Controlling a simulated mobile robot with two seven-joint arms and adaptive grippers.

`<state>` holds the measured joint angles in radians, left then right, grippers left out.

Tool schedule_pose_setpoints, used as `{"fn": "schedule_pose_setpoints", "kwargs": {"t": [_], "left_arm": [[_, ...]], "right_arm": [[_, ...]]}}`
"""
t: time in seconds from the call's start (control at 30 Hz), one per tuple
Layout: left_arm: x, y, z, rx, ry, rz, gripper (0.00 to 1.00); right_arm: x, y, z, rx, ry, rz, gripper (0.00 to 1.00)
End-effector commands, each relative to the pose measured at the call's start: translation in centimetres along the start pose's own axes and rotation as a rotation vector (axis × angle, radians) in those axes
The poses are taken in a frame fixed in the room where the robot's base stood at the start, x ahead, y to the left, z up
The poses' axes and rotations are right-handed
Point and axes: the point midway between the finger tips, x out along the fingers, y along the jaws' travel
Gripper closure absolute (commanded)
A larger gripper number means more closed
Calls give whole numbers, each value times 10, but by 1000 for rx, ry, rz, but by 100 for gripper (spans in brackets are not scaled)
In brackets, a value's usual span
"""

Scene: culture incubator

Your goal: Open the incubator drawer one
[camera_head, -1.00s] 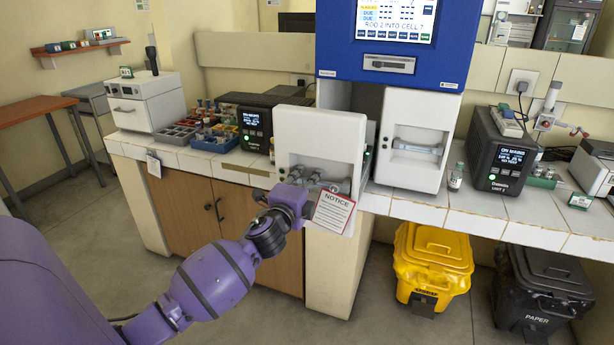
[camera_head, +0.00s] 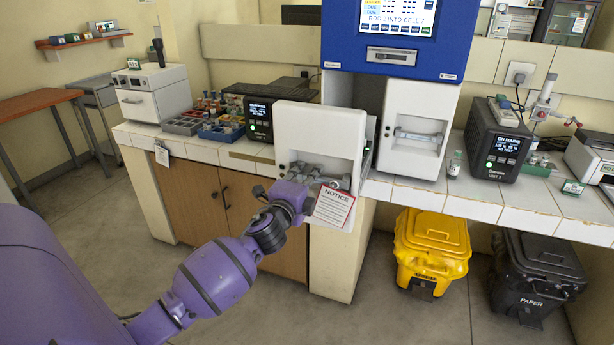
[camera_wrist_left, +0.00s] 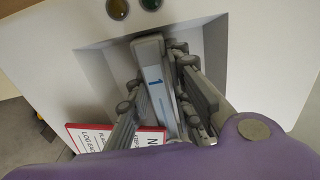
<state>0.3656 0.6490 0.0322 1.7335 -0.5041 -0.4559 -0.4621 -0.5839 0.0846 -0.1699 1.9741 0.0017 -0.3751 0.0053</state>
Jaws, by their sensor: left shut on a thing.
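The incubator (camera_head: 399,22) is a blue and white machine on the counter. Its left white drawer (camera_head: 322,125) stands pulled out in front of the body, with a gap behind it at the right. In the left wrist view its handle bar (camera_wrist_left: 154,80), marked "1", sits in a recess in the front. My left gripper (camera_head: 319,177) is at this recess, shut on the handle, with fingers on both sides of the bar. The right white drawer (camera_head: 413,127) stays flush in the machine, its handle (camera_head: 418,136) free. My right gripper is in neither view.
A red-bordered notice (camera_head: 333,206) hangs by my left wrist. A yellow bin (camera_head: 432,247) and a black bin (camera_head: 540,270) stand under the right counter. The floor in front is open.

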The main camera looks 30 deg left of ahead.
Motion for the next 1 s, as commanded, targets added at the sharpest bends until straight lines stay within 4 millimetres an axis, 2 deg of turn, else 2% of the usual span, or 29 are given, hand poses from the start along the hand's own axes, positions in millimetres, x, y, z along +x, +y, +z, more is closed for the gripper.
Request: {"fn": "schedule_pose_setpoints", "kwargs": {"t": [0.03,0.13,0.17,0.4,0.53,0.67,1.0], "left_arm": [[-1,10,-1,-9,1,17,78],[-1,9,-1,-8,1,15,65],[-1,9,-1,-7,1,14,64],[-1,4,-1,-3,1,7,64],[-8,4,-1,-3,1,5,64],[-30,4,0,-2,1,8,64],[-99,5,-1,-4,1,10,64]], "right_arm": [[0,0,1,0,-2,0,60],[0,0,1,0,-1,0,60],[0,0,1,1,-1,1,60],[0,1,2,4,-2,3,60],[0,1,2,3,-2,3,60],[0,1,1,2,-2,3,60],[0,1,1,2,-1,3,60]]}}
